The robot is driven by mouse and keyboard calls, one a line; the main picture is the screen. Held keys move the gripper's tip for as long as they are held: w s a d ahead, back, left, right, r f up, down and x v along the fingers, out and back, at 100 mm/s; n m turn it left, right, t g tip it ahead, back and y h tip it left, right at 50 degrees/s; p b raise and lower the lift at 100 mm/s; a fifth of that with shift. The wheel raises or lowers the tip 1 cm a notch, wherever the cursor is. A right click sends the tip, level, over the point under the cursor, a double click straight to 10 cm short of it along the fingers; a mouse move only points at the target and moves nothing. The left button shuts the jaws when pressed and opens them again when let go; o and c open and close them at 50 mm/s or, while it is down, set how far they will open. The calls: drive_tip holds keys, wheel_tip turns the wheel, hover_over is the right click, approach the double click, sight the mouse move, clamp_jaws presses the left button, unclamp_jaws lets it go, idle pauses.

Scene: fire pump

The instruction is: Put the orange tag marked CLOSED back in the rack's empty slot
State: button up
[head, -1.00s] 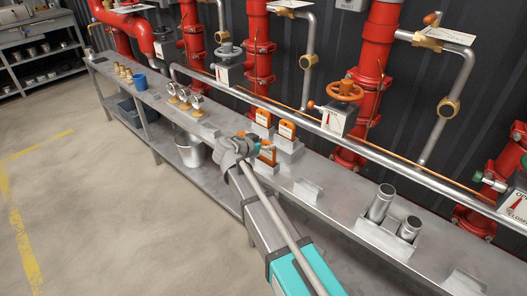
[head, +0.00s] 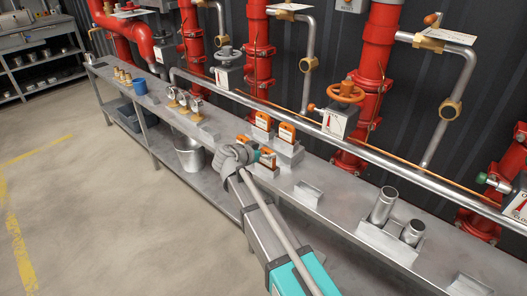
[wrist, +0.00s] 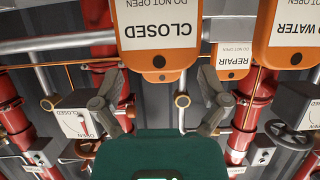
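The orange tag marked CLOSED (wrist: 160,30) hangs upside down in the wrist view, its holed end towards my gripper (wrist: 158,75). The fingers are spread wide, one on each side, with gaps between them and the tag. In the head view my gripper (head: 240,155) is beside this tag (head: 269,159), which stands upright at the front right of the stepped grey rack (head: 290,152). Its lower edge is too small to tell how deep it sits. Other orange tags stand in the rack, including WATER (wrist: 292,35) and REPAIR (wrist: 232,60).
The rack stands on a long metal bench (head: 335,205). Silver cylinders in a holder (head: 384,205) stand to the right, a small bracket (head: 308,193) between. A blue cup (head: 140,86) and brass fittings are to the left. Red pipes and valves run behind. Floor in front is clear.

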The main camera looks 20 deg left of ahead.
drive_tip(key=shift+r, duration=0.15)
idle(0.3)
drive_tip(key=shift+s+r+p, duration=0.1)
drive_tip(key=shift+p, duration=0.2)
drive_tip(key=p+v, duration=0.4)
drive_tip(key=v, duration=0.7)
drive_tip(key=shift+s+a, duration=0.25)
drive_tip(key=shift+s, duration=0.05)
drive_tip(key=shift+r, duration=0.1)
